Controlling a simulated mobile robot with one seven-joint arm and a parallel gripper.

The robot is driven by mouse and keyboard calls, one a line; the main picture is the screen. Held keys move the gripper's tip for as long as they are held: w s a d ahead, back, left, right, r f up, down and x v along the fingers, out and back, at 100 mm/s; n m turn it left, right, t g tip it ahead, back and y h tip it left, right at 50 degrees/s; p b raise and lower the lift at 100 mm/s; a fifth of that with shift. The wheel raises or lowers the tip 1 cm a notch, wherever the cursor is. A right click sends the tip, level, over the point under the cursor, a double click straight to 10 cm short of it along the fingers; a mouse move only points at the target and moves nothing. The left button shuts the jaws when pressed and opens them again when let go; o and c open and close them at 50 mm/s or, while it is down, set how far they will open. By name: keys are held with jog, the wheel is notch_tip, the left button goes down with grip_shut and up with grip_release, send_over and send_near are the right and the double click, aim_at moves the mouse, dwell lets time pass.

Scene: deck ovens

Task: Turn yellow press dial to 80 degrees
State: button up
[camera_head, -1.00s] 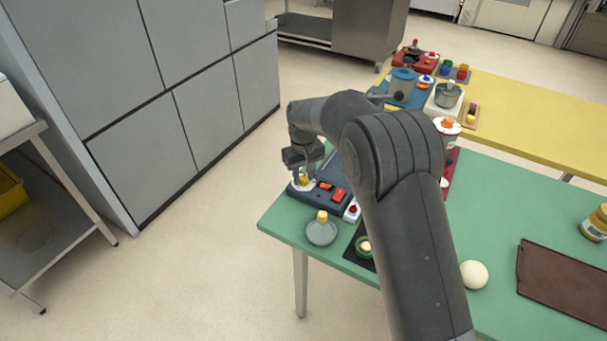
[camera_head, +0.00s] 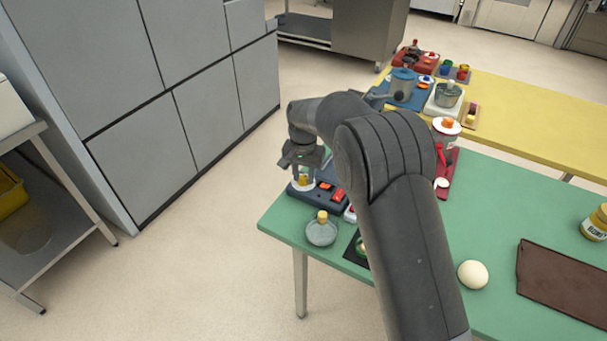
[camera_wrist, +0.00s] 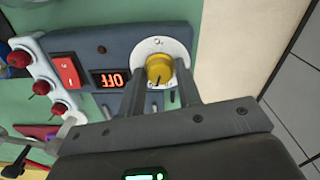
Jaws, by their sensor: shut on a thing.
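The yellow press dial (camera_wrist: 159,69) sits on a round white plate at one end of the dark blue press panel (camera_wrist: 118,52). A dark mark shows on its near edge in the wrist view. My gripper (camera_wrist: 160,76) has one finger on each side of the dial and is shut on it. In the head view, my gripper (camera_head: 303,173) is over the dial (camera_head: 302,181) at the panel's left end. The orange display (camera_wrist: 111,79) appears upside down in the wrist view and reads OFF.
A red switch (camera_wrist: 67,73) is beside the display. A white strip with red knobs (camera_wrist: 58,92) lies alongside the panel. The table edge is near the dial.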

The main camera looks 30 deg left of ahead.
aim_at(304, 178)
jog(key=shift+m, duration=0.3)
jog(key=o, duration=1)
jog(key=shift+c, duration=0.2)
jog(key=shift+r, duration=0.1)
notch_tip(304, 178, up, 11)
dwell(0.3)
